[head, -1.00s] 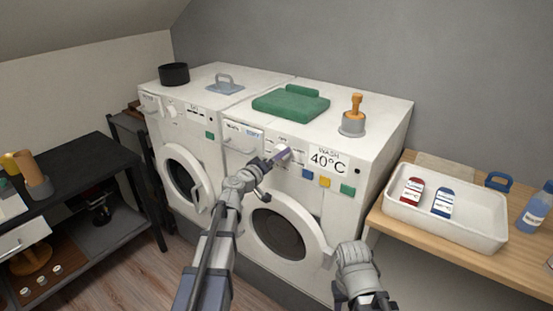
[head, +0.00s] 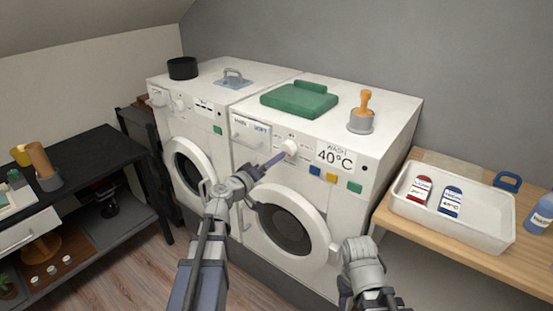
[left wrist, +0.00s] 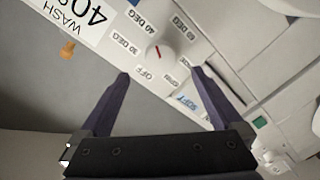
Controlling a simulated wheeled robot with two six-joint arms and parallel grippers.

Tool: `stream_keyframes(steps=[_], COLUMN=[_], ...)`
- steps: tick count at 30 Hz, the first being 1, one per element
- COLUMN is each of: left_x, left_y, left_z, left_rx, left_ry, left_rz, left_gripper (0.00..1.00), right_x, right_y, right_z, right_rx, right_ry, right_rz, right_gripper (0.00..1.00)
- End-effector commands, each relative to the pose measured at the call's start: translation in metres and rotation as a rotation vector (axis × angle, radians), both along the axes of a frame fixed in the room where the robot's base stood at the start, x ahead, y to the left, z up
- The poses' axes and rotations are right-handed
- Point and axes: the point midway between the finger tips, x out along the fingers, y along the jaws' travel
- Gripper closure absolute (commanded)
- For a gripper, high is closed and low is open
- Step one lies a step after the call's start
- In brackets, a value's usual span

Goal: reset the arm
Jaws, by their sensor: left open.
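My left gripper (head: 272,163) is open and empty in front of the right washing machine's control panel. Its purple fingers point at the white dial (head: 289,147). In the left wrist view, the dial (left wrist: 158,51) with its red mark lies just past the parted fingertips (left wrist: 160,74), apart from them. The mark seems to point toward the 40 DEG label. The panel beside it reads WASH 40°C (head: 335,156). My right arm shows at the bottom, right of centre; its fingers are not visible.
The right machine's round door (head: 290,222) is below my left arm. A white tray with bottles (head: 490,232) is on the wooden table at right. A black shelf unit (head: 85,158) stands left. Floor shows between shelf and machines.

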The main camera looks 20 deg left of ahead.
Motion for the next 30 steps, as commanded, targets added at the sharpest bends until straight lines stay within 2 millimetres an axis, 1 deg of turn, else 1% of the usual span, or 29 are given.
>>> stream_keyframes(steps=[11, 14, 15, 17, 18, 20, 21, 23, 24, 27, 30], left_x=[0.000, -0.003, -0.006, -0.014, -0.022, -0.038, -0.051, -0.072, -0.088, -0.125, -0.158], left_y=[0.000, -0.011, -0.021, -0.042, -0.059, -0.084, -0.099, -0.115, -0.122, -0.126, -0.120], left_z=[0.000, -0.006, -0.011, -0.025, -0.038, -0.061, -0.079, -0.105, -0.121, -0.156, -0.180], left_rx=[0.000, 0.021, 0.039, 0.081, 0.120, 0.187, 0.235, 0.308, 0.359, 0.480, 0.587], left_ry=[0.001, 0.020, 0.040, 0.091, 0.138, 0.229, 0.300, 0.414, 0.492, 0.686, 0.859], left_rz=[-0.001, -0.031, -0.062, -0.123, -0.177, -0.261, -0.315, -0.382, -0.418, -0.471, -0.481], left_gripper=[0.00, 0.00, 0.00, 0.00, 0.00, 0.00, 0.00, 0.00, 0.00, 0.00, 0.00], right_x=[0.000, 0.000, 0.000, 0.000, 0.000, 0.000, 0.000, 0.000, 0.000, 0.000, 0.000], right_y=[0.000, 0.000, 0.000, 0.000, 0.000, 0.000, 0.000, 0.000, 0.000, 0.000, 0.000], right_z=[0.000, 0.000, 0.000, 0.000, 0.000, 0.000, 0.000, 0.000, 0.000, 0.000, 0.000], right_rx=[0.000, 0.000, 0.000, 0.000, 0.000, 0.000, 0.000, 0.000, 0.000, 0.000, 0.000], right_ry=[0.000, 0.000, 0.000, 0.000, 0.000, 0.000, 0.000, 0.000, 0.000, 0.000, 0.000], right_rz=[0.000, 0.000, 0.000, 0.000, 0.000, 0.000, 0.000, 0.000, 0.000, 0.000, 0.000], right_gripper=[0.50, 0.50, 0.50, 0.50, 0.50, 0.50, 0.50, 0.50, 0.50, 0.50, 0.50])
